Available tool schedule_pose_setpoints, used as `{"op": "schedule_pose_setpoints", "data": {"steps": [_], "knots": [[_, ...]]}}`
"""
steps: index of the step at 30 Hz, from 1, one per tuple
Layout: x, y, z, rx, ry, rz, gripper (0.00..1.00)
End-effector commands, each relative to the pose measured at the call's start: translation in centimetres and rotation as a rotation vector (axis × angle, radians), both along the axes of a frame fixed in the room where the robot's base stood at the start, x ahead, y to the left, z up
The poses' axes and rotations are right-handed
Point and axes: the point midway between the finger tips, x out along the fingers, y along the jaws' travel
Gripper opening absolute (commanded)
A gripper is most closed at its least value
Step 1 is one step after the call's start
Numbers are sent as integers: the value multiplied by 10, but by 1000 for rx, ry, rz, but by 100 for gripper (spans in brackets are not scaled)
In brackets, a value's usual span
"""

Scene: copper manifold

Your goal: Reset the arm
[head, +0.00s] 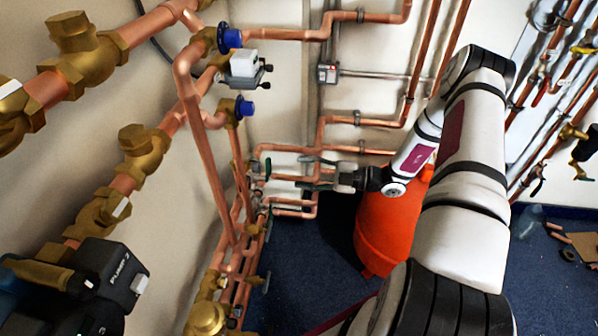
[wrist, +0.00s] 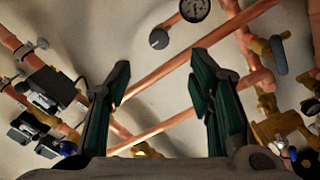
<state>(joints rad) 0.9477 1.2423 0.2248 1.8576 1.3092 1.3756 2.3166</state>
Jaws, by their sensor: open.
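My gripper (head: 312,173) is near the middle of the head view, at the end of my white and black arm, which reaches in from the lower right. It points left toward the copper manifold (head: 238,225). In the wrist view, the two dark green fingers of my gripper (wrist: 160,92) stand wide apart with nothing between them. Copper pipes (wrist: 155,88) run diagonally behind the fingers. I cannot tell how far the fingertips are from the pipes.
An orange-red tank (head: 383,235) stands under my forearm. Brass valves (head: 140,150) and a black pump (head: 100,285) are at the left. More pipes (head: 545,85) line the right wall. A round gauge (wrist: 195,8) shows at the wrist view's top. Blue floor (head: 320,280) is open in front.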

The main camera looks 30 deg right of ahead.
Motion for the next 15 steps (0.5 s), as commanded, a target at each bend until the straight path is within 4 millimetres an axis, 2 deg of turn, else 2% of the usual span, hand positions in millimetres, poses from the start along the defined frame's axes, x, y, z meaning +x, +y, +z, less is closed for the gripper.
{"op": "schedule_pose_setpoints", "data": {"steps": [12, 15], "knots": [[0, 1, 0, -1, -2, 1, 48], [0, 4, 7, -29, -25, 24, 48]]}}
